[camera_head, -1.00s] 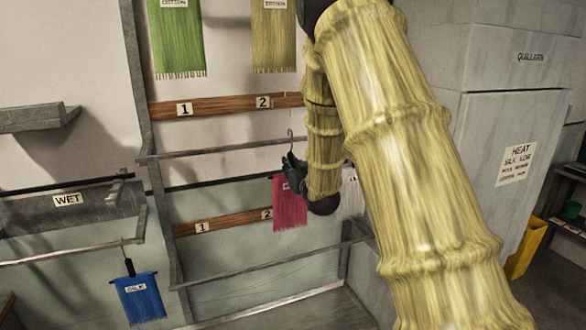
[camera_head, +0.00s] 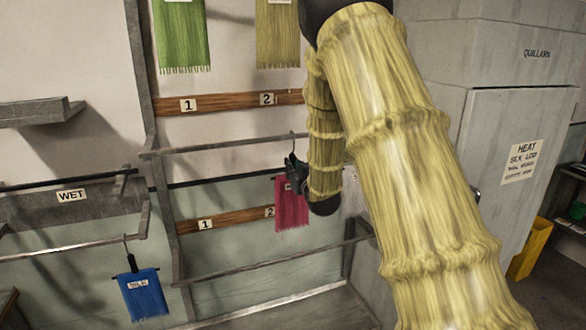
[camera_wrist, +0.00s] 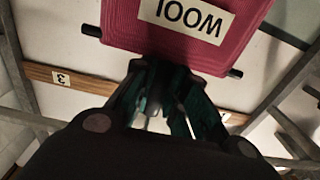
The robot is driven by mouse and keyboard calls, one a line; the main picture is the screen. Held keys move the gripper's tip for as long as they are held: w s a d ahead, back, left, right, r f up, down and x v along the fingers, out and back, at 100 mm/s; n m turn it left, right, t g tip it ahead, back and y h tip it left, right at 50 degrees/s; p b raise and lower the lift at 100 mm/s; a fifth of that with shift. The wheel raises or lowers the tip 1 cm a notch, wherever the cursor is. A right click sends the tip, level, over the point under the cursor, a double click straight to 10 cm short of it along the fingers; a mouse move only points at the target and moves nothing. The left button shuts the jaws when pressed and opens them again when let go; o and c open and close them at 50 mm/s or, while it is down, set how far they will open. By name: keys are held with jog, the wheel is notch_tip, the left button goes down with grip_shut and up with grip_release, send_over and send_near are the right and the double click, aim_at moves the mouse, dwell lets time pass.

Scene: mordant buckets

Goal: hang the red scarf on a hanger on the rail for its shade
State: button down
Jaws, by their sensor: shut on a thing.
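The red scarf (camera_head: 291,211) hangs from a dark hanger in my gripper (camera_head: 295,170), in the middle of the head view. My gripper is shut on the hanger, just above the scarf. The hanger's thin hook (camera_head: 293,140) reaches up to the upper rail (camera_head: 225,144) in the picture; whether it touches the rail, I cannot tell. In the wrist view the scarf (camera_wrist: 150,35) bears a WOOL label, and the hanger's bar ends (camera_wrist: 91,30) stick out at both sides. The hook is hidden there.
A lower rail (camera_head: 262,265) runs below. Wooden boards numbered 1 and 2 (camera_head: 228,102) are on the wall, under green (camera_head: 181,35) and yellow (camera_head: 277,35) samples. A blue scarf (camera_head: 143,295) hangs at left, below the WET sign (camera_head: 72,196). Grey cabinets stand at right.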

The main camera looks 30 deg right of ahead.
jog(key=c, duration=1.3)
grip_release()
jog(key=shift+c, duration=0.2)
jog(key=v, duration=1.2)
jog(key=s+a+f+g+y+b, duration=0.1)
jog(key=s+a+f+g+b, duration=0.2)
jog(key=f, duration=0.9)
jog(key=s+a+f+n+g, duration=0.1)
jog(key=s+a+f+g, duration=0.4)
jog(key=f, duration=0.8)
jog(key=s+a+f+y+b, duration=0.1)
jog(key=s+a+f+b, duration=0.3)
jog(key=f, duration=0.8)
jog(key=s+a+f+g+y, duration=0.1)
jog(key=s+a+f+g, duration=0.3)
jog(key=s+a+f, duration=0.4)
jog(key=s+a+f+n+g+y+b, duration=0.1)
jog(key=s+a+f+g, duration=0.4)
jog(key=s+f, duration=1)
jog(key=s+a, duration=0.2)
jog(key=s, duration=0.3)
jog(key=shift+s+a+f+g, duration=0.25)
jog(key=shift+s+a+g, duration=0.05)
jog(key=shift+a, duration=0.05)
